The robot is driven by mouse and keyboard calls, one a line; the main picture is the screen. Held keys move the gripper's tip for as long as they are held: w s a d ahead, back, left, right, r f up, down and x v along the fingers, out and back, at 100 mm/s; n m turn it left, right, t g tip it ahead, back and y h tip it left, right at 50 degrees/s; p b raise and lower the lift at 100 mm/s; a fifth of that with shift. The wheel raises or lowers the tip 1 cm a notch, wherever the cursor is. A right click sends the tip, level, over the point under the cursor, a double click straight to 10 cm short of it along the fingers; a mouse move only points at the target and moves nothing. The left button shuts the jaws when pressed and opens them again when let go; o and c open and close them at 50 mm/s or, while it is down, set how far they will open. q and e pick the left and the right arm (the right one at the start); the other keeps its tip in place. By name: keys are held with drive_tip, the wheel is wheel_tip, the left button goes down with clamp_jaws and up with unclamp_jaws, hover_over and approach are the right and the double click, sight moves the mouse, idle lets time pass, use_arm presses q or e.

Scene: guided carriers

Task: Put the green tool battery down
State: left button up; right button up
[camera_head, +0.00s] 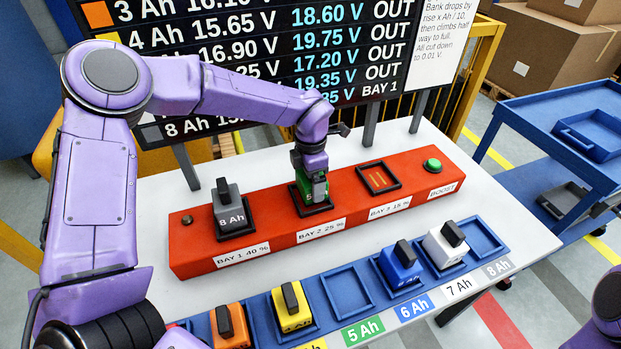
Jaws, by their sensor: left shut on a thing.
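The green tool battery (319,187) is upright at the black-framed socket of BAY 2 (316,208), in the middle of the red charger bank (282,238). My left gripper (311,172) points down from above and is shut on the battery's top. The gripper hides part of the battery, and I cannot tell whether its base rests fully in the socket. A dark grey 8 Ah battery (229,205) stands in BAY 1, left of it. The BAY 3 socket (379,179) is empty. My right gripper is not clearly in view; only a purple piece of my right arm shows at the lower right edge.
The front blue tray row holds orange (230,327), yellow (292,308), blue (400,268) and white (445,248) batteries. Its 5 Ah (348,290) and 8 Ah (484,238) places are empty. A green button (432,164) sits on the bank's right end. A dark voltage board (270,60) stands behind.

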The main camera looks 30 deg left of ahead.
use_arm(q)
drive_tip(key=shift+s+f, duration=0.15)
drive_tip(key=shift+s, duration=0.55)
drive_tip(key=shift+w+f, duration=0.35)
drive_tip(key=shift+w, duration=0.05)
drive_tip(key=o, duration=1.6)
drive_tip(key=shift+w+f, duration=0.1)
drive_tip(key=shift+s+r, duration=0.25)
drive_tip(key=shift+r, duration=0.2)
wheel_tip(320, 180, up, 12)
drive_tip(key=shift+f+b, duration=0.2)
drive_tip(key=shift+b, duration=0.4)
